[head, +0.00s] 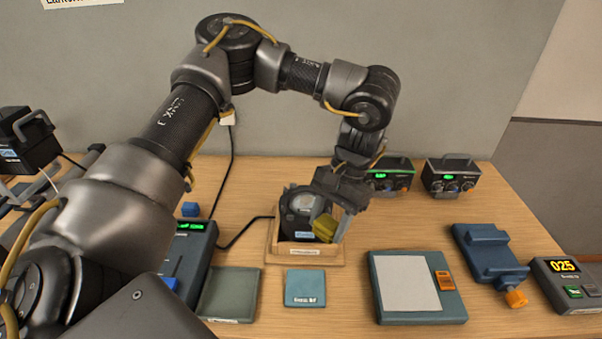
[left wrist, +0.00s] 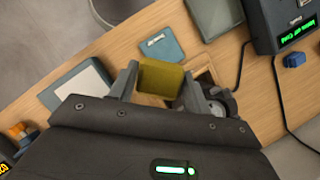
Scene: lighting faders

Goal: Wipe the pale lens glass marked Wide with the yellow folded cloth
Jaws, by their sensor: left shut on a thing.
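The yellow folded cloth (head: 325,228) is between the fingers of my left gripper (head: 332,222), which is shut on it. The cloth also shows between the fingers in the left wrist view (left wrist: 160,77). A black lamp with a round pale lens glass (head: 303,202) stands in a wooden cradle (head: 304,261) at the table's middle. The cloth is at the lamp's right front side and overlaps it in the head view; I cannot tell whether they touch. The lamp's label is too small to read. In the left wrist view the lamp (left wrist: 222,100) is partly hidden behind a finger. My right gripper is not in view.
A small blue pad (head: 305,288) lies in front of the cradle, with a grey-green pad (head: 230,294) to its left and a teal-framed panel (head: 415,286) to its right. Control boxes (head: 451,178) stand behind right. A fader console (head: 192,255) is at left, with a cable running toward the lamp.

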